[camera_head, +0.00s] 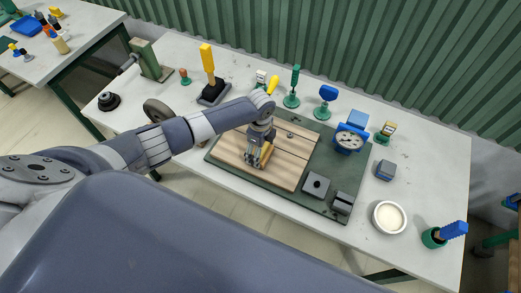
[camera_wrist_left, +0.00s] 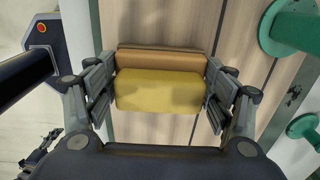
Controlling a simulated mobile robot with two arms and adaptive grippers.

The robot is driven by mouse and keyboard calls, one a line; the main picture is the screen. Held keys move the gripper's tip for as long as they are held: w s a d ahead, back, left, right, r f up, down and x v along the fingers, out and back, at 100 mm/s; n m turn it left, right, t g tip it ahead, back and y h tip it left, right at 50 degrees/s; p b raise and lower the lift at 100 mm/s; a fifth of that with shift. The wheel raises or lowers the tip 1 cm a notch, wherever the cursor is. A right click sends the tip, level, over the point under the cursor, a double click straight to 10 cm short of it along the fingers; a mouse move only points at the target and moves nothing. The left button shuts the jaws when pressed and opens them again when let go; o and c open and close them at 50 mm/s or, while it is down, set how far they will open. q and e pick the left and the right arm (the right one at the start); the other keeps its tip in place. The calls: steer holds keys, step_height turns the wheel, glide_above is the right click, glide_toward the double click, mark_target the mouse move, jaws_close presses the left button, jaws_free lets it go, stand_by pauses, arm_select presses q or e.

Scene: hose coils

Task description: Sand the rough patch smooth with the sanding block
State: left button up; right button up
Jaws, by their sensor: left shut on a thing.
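The sanding block is yellow with a brown lower part (camera_wrist_left: 158,90). My left gripper (camera_head: 259,160) is shut on it, with one finger at each end in the left wrist view. The board lies on a dark green mat (camera_head: 325,160). No rough patch stands out clearly; the block and gripper cover part of the board. My right gripper is not in view.
Tools on green stands (camera_head: 291,100) line the board's far side, near a blue dial gauge (camera_head: 348,137).

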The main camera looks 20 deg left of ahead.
arm_select(q)
steer(key=shift+r, duration=3.25)
